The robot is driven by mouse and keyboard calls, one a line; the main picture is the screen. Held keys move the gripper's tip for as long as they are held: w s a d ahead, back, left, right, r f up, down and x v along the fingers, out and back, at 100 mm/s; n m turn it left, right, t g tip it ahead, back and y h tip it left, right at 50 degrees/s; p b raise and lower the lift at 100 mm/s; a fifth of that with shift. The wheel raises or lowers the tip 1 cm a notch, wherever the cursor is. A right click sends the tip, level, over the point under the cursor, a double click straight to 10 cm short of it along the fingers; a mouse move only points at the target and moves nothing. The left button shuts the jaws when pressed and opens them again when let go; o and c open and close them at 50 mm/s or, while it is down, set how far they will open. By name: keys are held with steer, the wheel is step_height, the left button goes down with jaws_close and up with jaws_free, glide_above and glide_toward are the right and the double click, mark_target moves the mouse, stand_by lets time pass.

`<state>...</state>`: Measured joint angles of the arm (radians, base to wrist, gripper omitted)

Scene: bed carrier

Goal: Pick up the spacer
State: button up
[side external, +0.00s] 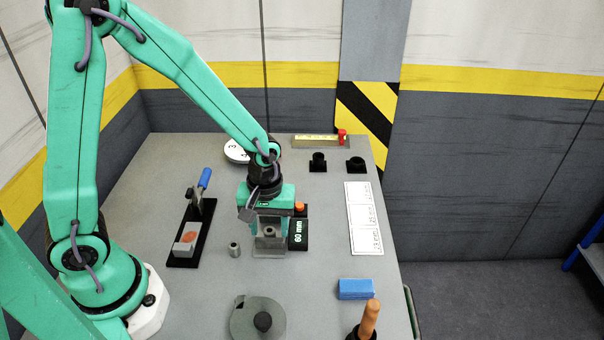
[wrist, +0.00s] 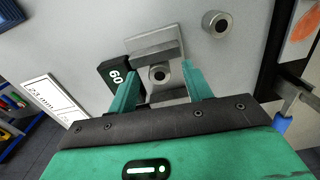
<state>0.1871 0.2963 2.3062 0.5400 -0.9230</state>
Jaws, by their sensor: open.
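A short grey metal ring with a dark hole, which looks like a spacer (wrist: 159,74), sits in a grey metal holder (wrist: 172,42) between two raised blocks. In the side view it shows partly under my gripper (side external: 269,228). My gripper is open, pointing down over the holder, with one finger on each side of the ring in the wrist view. I cannot tell whether the fingers touch it. A second similar grey ring (wrist: 216,23) stands loose on the table, left of the holder in the side view (side external: 234,249).
A black 60 mm display block (side external: 298,234) stands right against the holder. A toggle clamp with a blue handle (side external: 204,179) is at left. A blue block (side external: 356,289), white label card (side external: 364,218), round grey disc (side external: 258,318) and black cups (side external: 318,162) stand around.

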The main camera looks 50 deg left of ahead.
steer(key=shift+f, duration=0.4)
steer(key=shift+c, duration=0.4)
jaws_close()
